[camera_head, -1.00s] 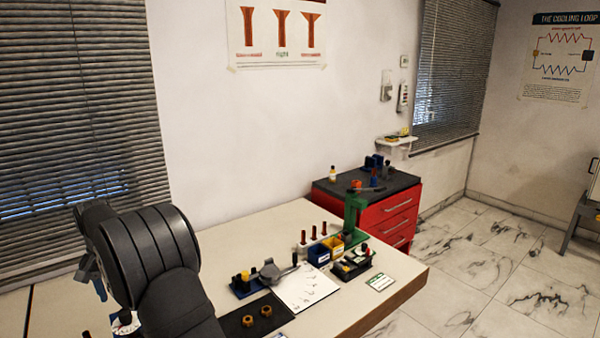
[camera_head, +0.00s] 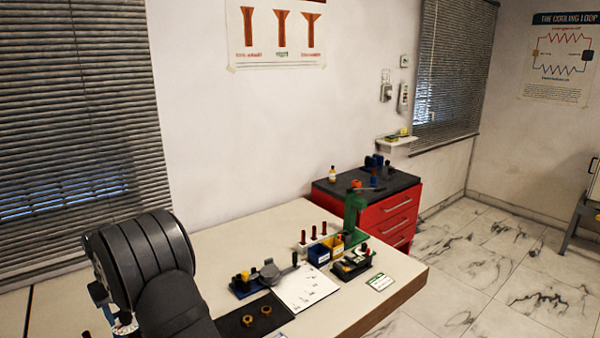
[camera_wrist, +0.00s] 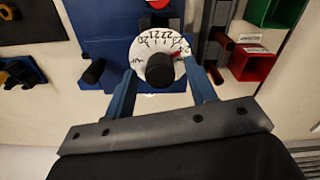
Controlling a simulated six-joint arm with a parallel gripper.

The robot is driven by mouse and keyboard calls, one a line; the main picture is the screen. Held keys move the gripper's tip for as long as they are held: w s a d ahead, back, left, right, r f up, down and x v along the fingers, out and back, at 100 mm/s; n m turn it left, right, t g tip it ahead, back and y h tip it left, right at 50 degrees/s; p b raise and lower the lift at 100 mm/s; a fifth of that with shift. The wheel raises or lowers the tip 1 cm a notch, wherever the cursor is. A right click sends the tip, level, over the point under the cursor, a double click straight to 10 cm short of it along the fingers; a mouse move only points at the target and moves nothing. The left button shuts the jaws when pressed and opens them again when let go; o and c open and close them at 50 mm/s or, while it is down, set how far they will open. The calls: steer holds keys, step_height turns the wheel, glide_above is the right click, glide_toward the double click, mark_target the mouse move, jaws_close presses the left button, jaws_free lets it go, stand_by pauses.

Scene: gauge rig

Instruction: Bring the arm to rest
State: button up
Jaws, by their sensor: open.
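My gripper (camera_wrist: 159,68) is open in the wrist view. Its two blue fingers stand on either side of a white dial (camera_wrist: 150,42) with printed numbers and a black knob (camera_wrist: 160,71) at its middle. The knob shows between the fingertips with gaps on both sides, and nothing is held. I cannot tell how far the fingertips are above the dial. The dial sits on a blue plate (camera_wrist: 92,22). In the head view my dark arm covers the left front of the table, and only part of my gripper (camera_head: 98,293) shows.
The wrist view shows a red bin (camera_wrist: 252,64) and a green bin (camera_wrist: 268,12) right of the dial. In the head view, a black mat (camera_head: 232,324) with two brass rings and a white sheet (camera_head: 318,287) lie right of my arm. A red drawer cabinet (camera_head: 396,215) stands behind.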

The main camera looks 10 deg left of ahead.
steer(key=n, duration=0.5)
steer(key=shift+n, duration=0.4)
steer(key=n, duration=0.5)
steer(key=shift+n, duration=0.4)
stand_by(3.3)
